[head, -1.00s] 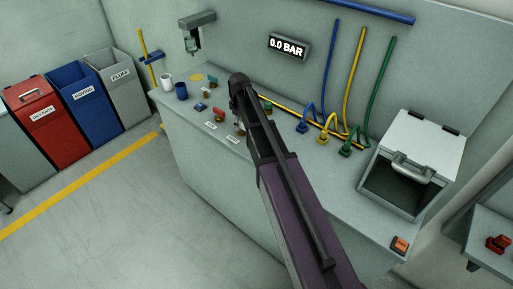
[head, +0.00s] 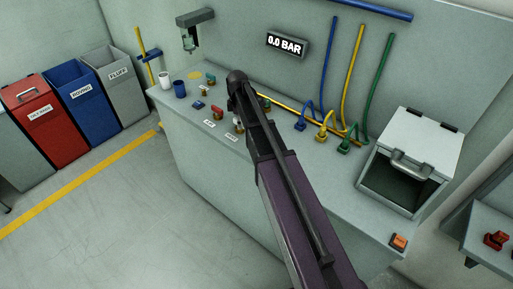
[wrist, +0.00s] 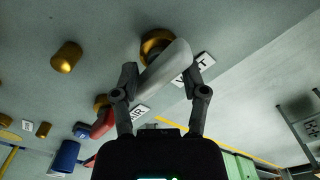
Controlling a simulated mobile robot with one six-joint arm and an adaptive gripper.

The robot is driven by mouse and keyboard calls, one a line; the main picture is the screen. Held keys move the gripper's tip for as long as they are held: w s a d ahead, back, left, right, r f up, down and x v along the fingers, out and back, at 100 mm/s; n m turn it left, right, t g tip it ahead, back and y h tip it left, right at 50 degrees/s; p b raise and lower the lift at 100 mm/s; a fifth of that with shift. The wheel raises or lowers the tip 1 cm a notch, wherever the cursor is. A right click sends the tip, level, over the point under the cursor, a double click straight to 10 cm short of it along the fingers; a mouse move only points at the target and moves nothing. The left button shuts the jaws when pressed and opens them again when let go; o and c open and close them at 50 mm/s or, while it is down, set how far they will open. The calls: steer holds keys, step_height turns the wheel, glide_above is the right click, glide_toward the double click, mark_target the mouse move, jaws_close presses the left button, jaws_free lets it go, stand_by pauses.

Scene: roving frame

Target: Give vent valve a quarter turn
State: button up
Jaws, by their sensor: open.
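The vent valve shows in the wrist view as a white lever (wrist: 164,68) on a round brass body (wrist: 153,41), beside a partly covered plate (wrist: 205,61) that seems to read VENT. The lever lies diagonally. My gripper (wrist: 163,78) is open, with one finger on each side of the lever; I cannot tell whether either finger touches it.
A red lever (wrist: 103,123) with an AIR plate sits close to my left finger. A brass knob (wrist: 67,57) stands farther left. In the head view, a gauge (head: 286,44) reads 0.0 BAR, and a lidded box (head: 415,150) stands at the bench's right.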

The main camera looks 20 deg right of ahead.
steer(key=n, duration=0.4)
steer(key=shift+n, duration=0.3)
steer(key=n, duration=0.4)
steer(key=shift+r+n, duration=0.25)
steer(key=shift+n, duration=0.15)
step_height(320, 180, up, 13)
steer(key=p, duration=1.4)
steer(key=s+f+m+b, duration=0.3)
steer(key=s+m+b, duration=0.1)
steer(key=s+m, duration=2)
steer(key=shift+s+a+f+m, duration=0.15)
steer(key=shift+s+f+m, duration=0.05)
steer(key=shift+s+m, duration=0.25)
